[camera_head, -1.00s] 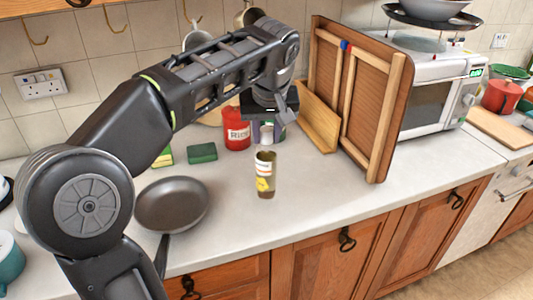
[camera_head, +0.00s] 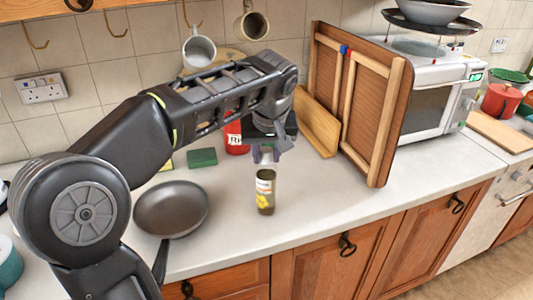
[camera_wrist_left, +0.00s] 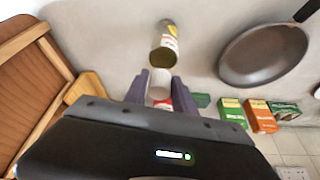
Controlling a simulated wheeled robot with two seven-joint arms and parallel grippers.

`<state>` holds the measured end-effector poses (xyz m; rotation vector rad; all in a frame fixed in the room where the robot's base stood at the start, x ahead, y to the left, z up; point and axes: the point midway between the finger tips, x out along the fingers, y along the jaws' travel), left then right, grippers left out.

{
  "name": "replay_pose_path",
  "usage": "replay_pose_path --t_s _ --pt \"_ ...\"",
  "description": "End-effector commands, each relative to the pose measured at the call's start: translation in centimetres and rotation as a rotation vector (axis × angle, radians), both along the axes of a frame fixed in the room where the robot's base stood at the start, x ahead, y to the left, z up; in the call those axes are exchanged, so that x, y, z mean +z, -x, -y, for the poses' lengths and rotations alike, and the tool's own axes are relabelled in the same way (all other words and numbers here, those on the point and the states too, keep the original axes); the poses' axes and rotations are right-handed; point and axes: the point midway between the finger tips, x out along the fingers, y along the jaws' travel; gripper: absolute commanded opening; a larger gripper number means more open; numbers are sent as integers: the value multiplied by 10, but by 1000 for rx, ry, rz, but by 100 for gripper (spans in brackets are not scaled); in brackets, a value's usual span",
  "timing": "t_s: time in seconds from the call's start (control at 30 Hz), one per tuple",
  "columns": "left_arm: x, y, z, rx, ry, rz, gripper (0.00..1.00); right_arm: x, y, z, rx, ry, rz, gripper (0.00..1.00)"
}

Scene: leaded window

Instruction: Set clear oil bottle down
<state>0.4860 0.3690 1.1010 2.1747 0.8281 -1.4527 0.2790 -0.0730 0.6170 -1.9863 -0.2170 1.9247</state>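The clear oil bottle (camera_head: 265,192) has a yellow and white label and dark contents, and it is upright over the front of the counter (camera_head: 320,200). It also shows in the left wrist view (camera_wrist_left: 164,44). My left gripper (camera_head: 266,153) is above it, with its fingers on either side of the bottle's pale top. In the left wrist view the fingers (camera_wrist_left: 160,90) close on this pale top. I cannot tell whether the bottle's base touches the counter. My right gripper is not in view.
A dark frying pan (camera_head: 171,208) lies left of the bottle. A green sponge (camera_head: 202,157) and red tin (camera_head: 235,138) are behind. A wooden framed panel (camera_head: 372,110) stands to the right, before the microwave (camera_head: 430,105). The counter right of the bottle is clear.

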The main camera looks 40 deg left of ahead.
Motion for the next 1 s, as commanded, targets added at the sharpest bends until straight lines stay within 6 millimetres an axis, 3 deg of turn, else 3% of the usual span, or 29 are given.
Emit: replay_pose_path --t_s 0.2,0.63,0.97,1.0 --pt "0 0 0 0 1 -1 50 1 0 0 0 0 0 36" --pt "9 1 1 0 -1 1 51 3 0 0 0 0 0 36" --pt "65 18 17 -1 1 5 51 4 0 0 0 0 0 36" --pt "81 21 18 0 1 1 51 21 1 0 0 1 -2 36"
